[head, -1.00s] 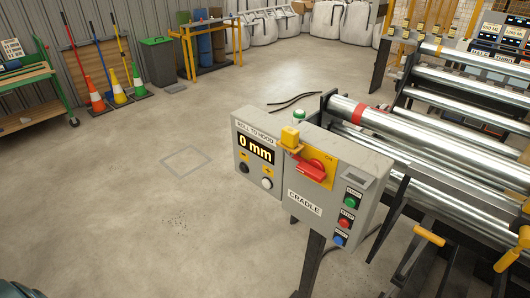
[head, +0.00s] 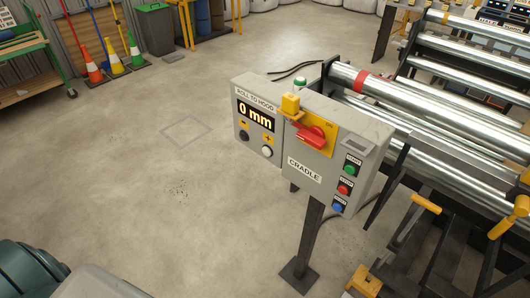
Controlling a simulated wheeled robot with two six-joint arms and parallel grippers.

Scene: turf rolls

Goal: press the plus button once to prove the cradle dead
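The grey cradle control box (head: 305,168) stands on a dark post in the middle of the head view. Its left face, labelled "ROLL TO HOOD", has a display (head: 256,117) reading "0 mm". Below it are a yellow plus mark (head: 268,139) with a white round button (head: 267,152) under it, and a yellow minus mark with a black button (head: 244,135). A red rotary handle (head: 312,138) sits on a yellow plate, with a yellow block (head: 290,105) beside it. Neither of my grippers is in view, and nothing touches the buttons.
Green, red and blue buttons (head: 344,189) run down the box's right side. Steel rollers (head: 400,95) and a yellow-handled frame (head: 426,204) lie to the right. Cones (head: 116,68) and a green bin (head: 154,28) stand at the back left. The floor left of the box is clear.

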